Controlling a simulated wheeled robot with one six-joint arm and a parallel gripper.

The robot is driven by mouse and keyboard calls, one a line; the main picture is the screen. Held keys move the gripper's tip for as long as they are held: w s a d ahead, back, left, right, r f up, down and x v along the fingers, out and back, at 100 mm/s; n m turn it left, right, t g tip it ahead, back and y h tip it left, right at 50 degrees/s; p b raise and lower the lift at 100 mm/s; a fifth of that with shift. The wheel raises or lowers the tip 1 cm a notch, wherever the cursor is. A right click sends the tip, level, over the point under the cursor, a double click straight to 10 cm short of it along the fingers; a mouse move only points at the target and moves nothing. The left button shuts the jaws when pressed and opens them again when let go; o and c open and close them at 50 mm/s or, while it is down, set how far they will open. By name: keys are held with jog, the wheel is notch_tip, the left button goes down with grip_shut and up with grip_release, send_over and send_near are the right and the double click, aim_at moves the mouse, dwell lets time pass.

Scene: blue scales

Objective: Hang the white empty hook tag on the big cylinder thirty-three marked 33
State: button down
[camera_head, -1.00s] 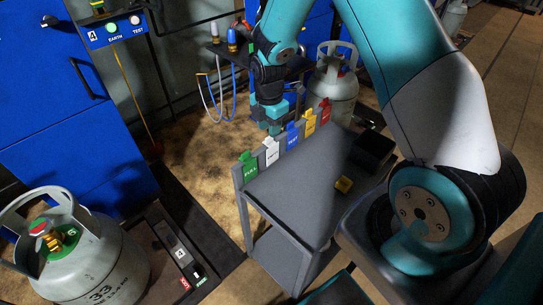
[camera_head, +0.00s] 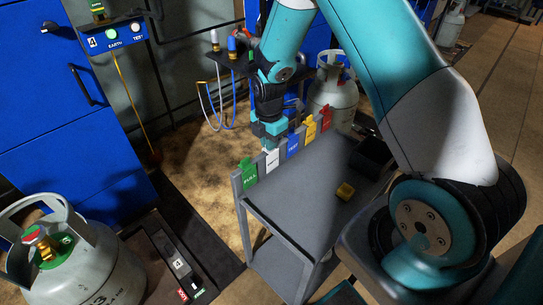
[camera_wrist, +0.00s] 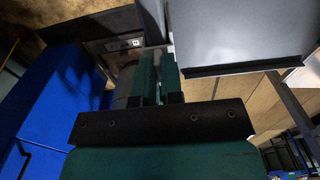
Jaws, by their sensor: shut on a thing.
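The white hook tag (camera_head: 271,160) hangs on the rail along the grey cart's edge, between a green tag (camera_head: 248,174) and a blue tag (camera_head: 292,145). My gripper (camera_head: 270,146) is right above it, shut on its top. In the wrist view my gripper's two fingers (camera_wrist: 158,78) are close together; the tag between them cannot be made out. The big grey cylinder (camera_head: 95,272) stands at the lower left, with a collar handle and a red-and-green valve. Its number is partly cut off by the frame's bottom edge.
A yellow tag (camera_head: 310,130) and a red tag (camera_head: 326,116) hang further along the rail. Another grey cylinder (camera_head: 333,92) stands behind. Blue cabinets (camera_head: 60,130) are at the left.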

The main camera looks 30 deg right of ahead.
jog(key=shift+r+p, duration=1.7)
jog(key=shift+r, duration=0.25)
